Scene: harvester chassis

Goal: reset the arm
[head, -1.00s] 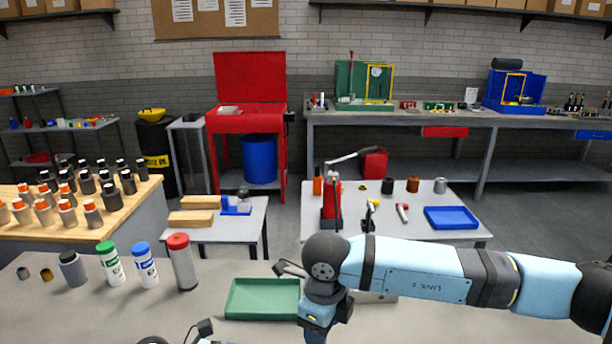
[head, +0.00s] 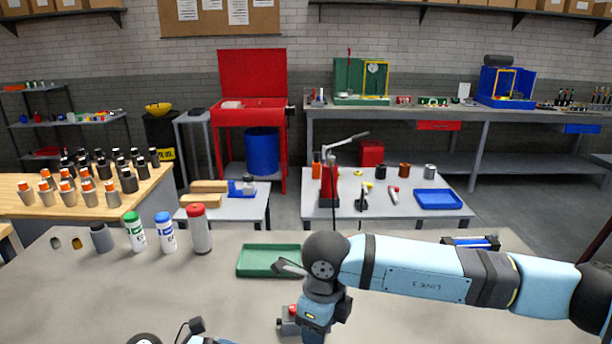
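My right arm (head: 420,272), light blue with black joints, reaches in from the right edge across the grey table (head: 80,310). Its elbow-like joint sits near the middle of the view, and a blue and black link points down from it towards the bottom edge. Of my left arm, only small black and light blue parts (head: 195,328) show at the bottom edge. The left fingers are also out of view. I see no object held by either arm.
A green tray (head: 268,273) lies just left of my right arm's joint. A small red and grey device (head: 289,320) is partly hidden beside the link. Red-, blue- and green-capped containers (head: 200,230) stand at left. A blue-black item (head: 470,242) lies behind the arm.

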